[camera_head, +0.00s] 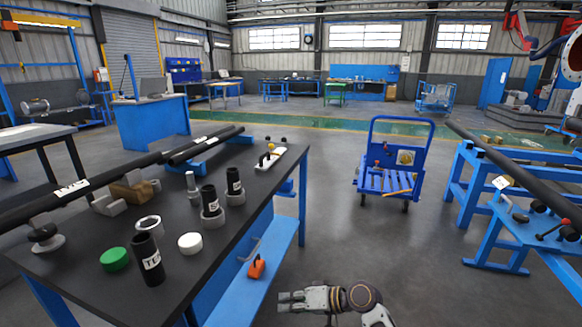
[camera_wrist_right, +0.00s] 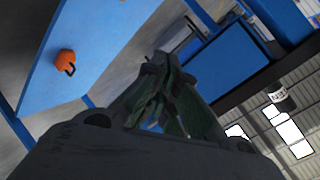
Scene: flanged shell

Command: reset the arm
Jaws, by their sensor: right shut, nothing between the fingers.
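My right gripper (camera_head: 291,300) is low at the bottom middle of the head view, to the right of the table's lower shelf and pointing left. It is shut and empty. In the right wrist view its dark fingers (camera_wrist_right: 163,100) are together, with nothing between them. My right arm comes in from the bottom edge. My left gripper does not show in either view.
A dark-topped table (camera_head: 262,207) at left bears black tubes, a green cap (camera_head: 114,259) and a white cap (camera_head: 190,243). An orange padlock (camera_head: 257,268) sits on its blue lower shelf (camera_head: 240,290). A blue cart (camera_head: 385,180) stands beyond clear floor. Blue stands are at right.

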